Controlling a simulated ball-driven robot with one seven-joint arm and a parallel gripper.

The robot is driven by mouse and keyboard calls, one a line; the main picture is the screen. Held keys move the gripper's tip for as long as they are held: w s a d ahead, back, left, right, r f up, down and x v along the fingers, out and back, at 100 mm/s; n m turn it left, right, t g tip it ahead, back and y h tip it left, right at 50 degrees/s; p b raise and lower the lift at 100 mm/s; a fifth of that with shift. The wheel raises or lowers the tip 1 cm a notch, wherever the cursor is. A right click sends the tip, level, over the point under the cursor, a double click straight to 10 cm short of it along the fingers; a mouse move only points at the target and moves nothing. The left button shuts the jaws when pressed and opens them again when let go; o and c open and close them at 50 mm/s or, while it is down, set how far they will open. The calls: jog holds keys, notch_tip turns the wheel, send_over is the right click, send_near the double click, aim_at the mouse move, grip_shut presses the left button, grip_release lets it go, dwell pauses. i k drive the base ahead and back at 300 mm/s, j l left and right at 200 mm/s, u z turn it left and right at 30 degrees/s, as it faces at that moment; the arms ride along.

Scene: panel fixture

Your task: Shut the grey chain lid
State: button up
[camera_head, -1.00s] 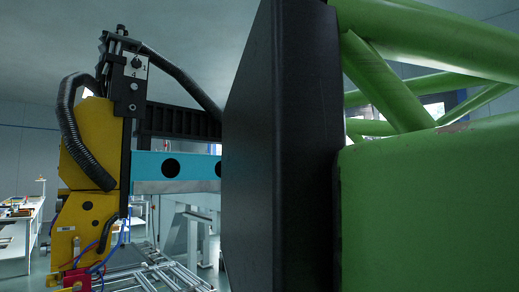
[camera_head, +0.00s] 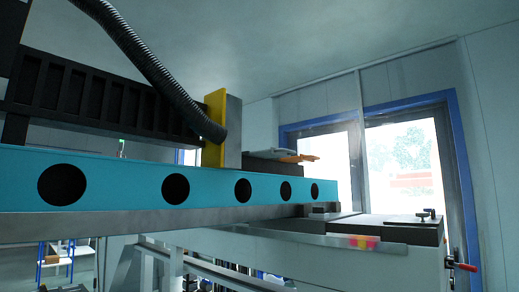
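I cannot make out for sure which part is the grey chain lid. A flat grey plate (camera_head: 275,153) with an orange piece (camera_head: 300,158) at its right end juts out just above the teal beam, right of a grey block (camera_head: 233,132). A black ribbed cable chain or rack (camera_head: 95,97) runs above the beam at the left. My gripper is not in view.
The teal beam (camera_head: 212,189) with round black holes crosses the view from the left. A black corrugated hose (camera_head: 150,68) droops to a yellow plate (camera_head: 214,130). Behind are a white machine bed (camera_head: 405,265) with dark covers (camera_head: 385,228) and blue-framed glass doors (camera_head: 405,165).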

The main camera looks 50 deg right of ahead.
aim_at(274, 152)
jog(key=z, duration=0.95)
